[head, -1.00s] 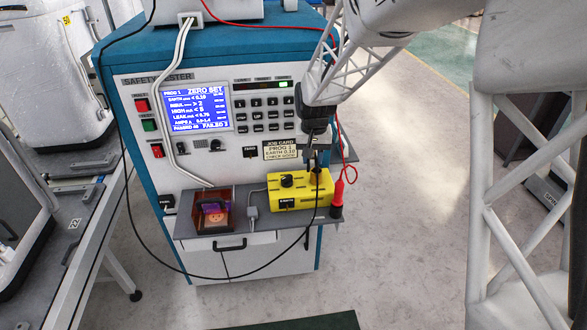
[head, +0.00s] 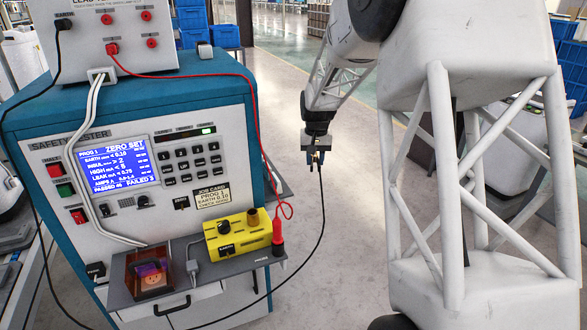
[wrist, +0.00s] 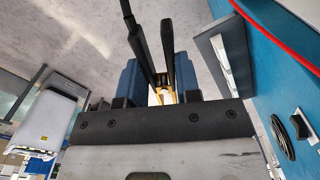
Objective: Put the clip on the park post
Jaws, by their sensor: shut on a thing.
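My gripper (head: 318,157) is at the end of the arm, right of the safety tester and clear of its shelf. In the wrist view its blue fingers (wrist: 158,82) are shut on the clip (wrist: 168,52), which has black handles and brass-coloured jaws. The clip is too small in the head view to show detail. A black cable (head: 322,210) hangs from it in a loop. A short brown post (head: 253,216) stands on the yellow box (head: 238,236), left of and below my gripper in the picture; I cannot tell if this is the park post.
A red probe (head: 277,232) with a curled red lead stands at the shelf's right end. Floor (head: 345,225) is clear between tester and arm.

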